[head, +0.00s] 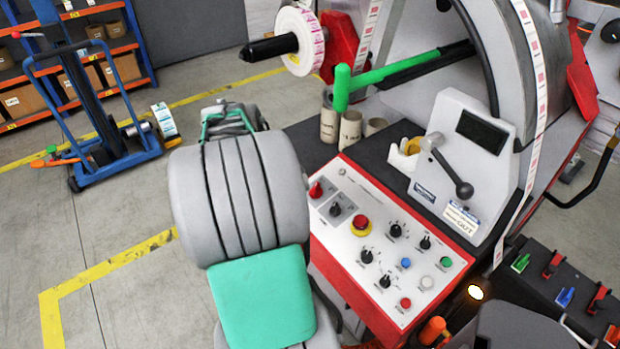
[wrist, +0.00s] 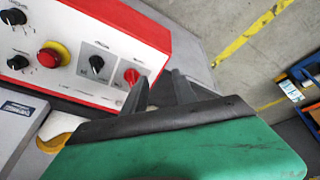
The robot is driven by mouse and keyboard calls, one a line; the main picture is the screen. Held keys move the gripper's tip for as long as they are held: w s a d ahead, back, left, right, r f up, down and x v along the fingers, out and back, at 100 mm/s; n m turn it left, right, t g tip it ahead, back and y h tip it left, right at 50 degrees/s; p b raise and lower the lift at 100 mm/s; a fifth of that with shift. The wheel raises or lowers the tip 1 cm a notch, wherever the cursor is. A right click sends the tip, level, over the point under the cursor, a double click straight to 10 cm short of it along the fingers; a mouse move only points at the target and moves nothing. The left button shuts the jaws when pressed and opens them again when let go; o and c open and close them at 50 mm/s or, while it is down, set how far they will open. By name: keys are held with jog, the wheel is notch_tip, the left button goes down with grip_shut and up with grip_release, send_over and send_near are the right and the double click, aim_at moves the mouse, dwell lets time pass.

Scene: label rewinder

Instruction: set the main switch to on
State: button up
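The main switch appears to be the red rotary knob (head: 316,190) at the upper left corner of the white control panel (head: 345,262). It also shows in the wrist view as a red knob (wrist: 131,76) on a small plate near the panel's end. Its setting is too small to read. My gripper (wrist: 159,76) has two dark fingers apart with nothing between them. The left fingertip appears just right of the red knob; whether they touch I cannot tell. In the head view my arm's grey and green parts stand left of the panel, and the fingers cannot be made out.
A black selector (head: 336,210) and a red emergency stop (head: 361,225) with a yellow collar sit near the red knob. Several more knobs and buttons lie lower on the panel.

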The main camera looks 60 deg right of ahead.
aim_at(314, 188)
jog(key=s+d+f+m+g, duration=0.1)
jog(key=s+d+m, duration=0.2)
jog(key=s+d, duration=0.3)
jog(key=p+x, duration=0.1)
jog(key=x, duration=0.7)
grip_shut()
